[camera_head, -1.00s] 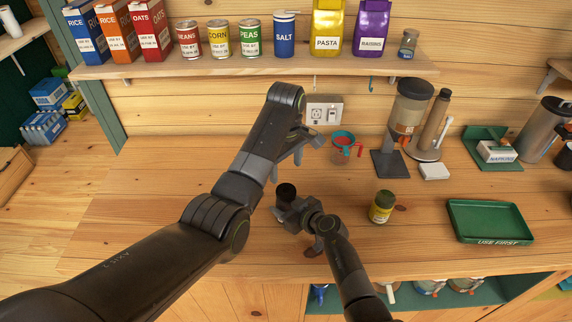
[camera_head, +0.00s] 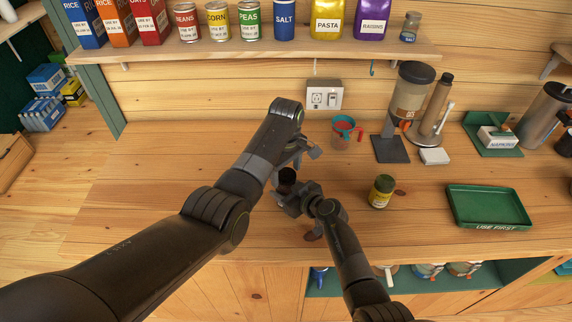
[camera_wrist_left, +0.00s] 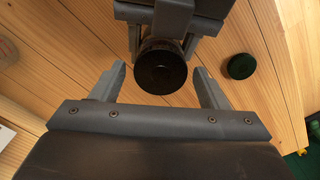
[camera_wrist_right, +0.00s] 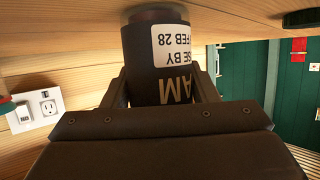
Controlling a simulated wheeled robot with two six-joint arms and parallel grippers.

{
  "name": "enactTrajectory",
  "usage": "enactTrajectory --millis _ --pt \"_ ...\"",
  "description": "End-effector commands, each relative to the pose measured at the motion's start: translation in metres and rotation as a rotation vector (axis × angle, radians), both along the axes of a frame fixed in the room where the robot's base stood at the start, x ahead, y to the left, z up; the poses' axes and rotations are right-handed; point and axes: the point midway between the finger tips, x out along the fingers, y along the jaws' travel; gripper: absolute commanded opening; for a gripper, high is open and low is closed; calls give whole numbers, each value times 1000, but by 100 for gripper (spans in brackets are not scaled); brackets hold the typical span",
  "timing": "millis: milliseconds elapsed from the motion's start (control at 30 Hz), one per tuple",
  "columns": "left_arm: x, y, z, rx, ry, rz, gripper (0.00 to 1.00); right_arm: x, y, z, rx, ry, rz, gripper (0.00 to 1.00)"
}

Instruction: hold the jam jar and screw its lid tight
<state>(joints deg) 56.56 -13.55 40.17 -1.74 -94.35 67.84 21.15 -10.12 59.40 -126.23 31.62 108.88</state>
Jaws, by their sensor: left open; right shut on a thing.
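The jam jar (camera_wrist_right: 160,45) has a dark label with a white use-by patch. My right gripper (camera_wrist_right: 165,90) is shut on its body; the label reads upside down in the right wrist view. The jar's dark round lid (camera_wrist_left: 161,66) faces the left wrist camera, and it also shows in the head view (camera_head: 287,175). My left gripper (camera_wrist_left: 158,72) is open, with one finger to each side of the lid in its wrist view. I cannot tell whether the fingers are level with the lid or touch it. The lid's seat on the jar is hidden.
A green-lidded jar (camera_head: 381,191) stands on the counter right of my right gripper. A green tray (camera_head: 488,208) lies farther right. Measuring cups (camera_head: 343,132) and a dispenser (camera_head: 407,100) stand behind. The counter's left part (camera_head: 150,175) is clear.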

Motion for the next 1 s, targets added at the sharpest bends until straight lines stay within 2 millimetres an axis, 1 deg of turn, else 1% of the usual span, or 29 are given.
enactTrajectory --millis 167,200,533,667,767,1000 --pt "0 0 0 0 0 0 68 1 0 2 1 -3 -1 0" --pt "0 0 0 0 0 0 67 1 0 2 1 -3 -1 0" --pt "0 0 0 0 0 0 24 1 0 2 1 -3 0 0" --pt "0 0 0 -1 -1 -16 22 1 1 2 1 -3 0 0" --pt "0 0 0 -1 -1 -95 22 1 1 2 1 -3 0 0" --pt "1 0 0 -2 -1 -476 22 1 1 2 1 -3 0 0"
